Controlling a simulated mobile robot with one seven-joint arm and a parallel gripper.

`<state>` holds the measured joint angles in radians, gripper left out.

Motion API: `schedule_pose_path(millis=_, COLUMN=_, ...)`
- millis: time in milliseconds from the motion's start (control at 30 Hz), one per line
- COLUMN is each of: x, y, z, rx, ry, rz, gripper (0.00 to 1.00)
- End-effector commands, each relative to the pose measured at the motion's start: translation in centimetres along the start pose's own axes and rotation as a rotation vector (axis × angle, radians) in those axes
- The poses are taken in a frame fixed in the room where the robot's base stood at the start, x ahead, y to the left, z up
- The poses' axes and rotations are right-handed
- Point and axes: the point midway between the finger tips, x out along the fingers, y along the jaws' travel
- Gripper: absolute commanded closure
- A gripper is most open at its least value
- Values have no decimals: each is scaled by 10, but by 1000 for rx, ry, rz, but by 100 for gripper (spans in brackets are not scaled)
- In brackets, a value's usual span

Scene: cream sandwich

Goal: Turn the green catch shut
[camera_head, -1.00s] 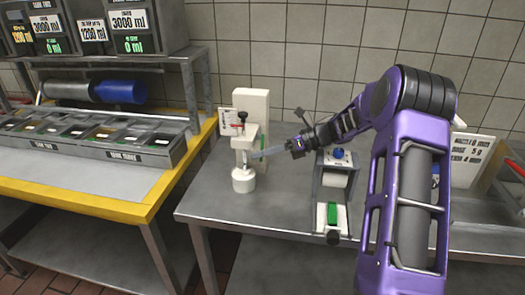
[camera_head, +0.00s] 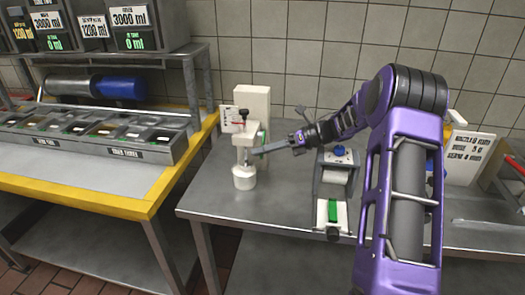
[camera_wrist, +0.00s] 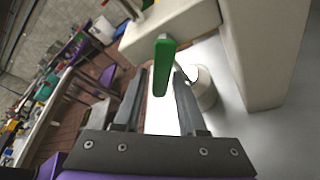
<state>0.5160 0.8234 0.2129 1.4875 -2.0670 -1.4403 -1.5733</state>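A green catch (camera_wrist: 163,68) hangs as a flat lever from the white machine (camera_wrist: 180,28) in the wrist view. My gripper (camera_wrist: 160,74) is open, and the catch shows between its two fingertips. I cannot tell whether either finger touches it. In the head view my gripper (camera_head: 258,151) reaches left to the front of the white machine (camera_head: 254,104), above a white cup (camera_head: 244,177). The catch is hard to make out there.
A second device with a blue knob (camera_head: 339,150) and a green part (camera_head: 333,214) stands right of the white machine. A yellow-edged counter with bins (camera_head: 142,150) is at left. The steel table (camera_head: 285,205) is clear between the machines.

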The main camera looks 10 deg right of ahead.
Motion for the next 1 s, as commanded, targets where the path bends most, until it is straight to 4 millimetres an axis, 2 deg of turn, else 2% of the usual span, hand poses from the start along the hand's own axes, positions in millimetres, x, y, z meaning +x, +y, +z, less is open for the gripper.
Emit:
schedule_pose_path(millis=367, x=-2, y=0, z=0, rx=0, ry=1, rz=-1, gripper=48)
schedule_pose_path(millis=467, x=-13, y=-1, z=0, rx=0, ry=0, rz=-3, gripper=48)
schedule_pose_path(millis=800, x=-66, y=-1, z=0, rx=-1, ry=0, rz=-2, gripper=48)
schedule_pose_path(millis=1000, x=-75, y=0, z=0, rx=0, ry=1, rz=-1, gripper=48)
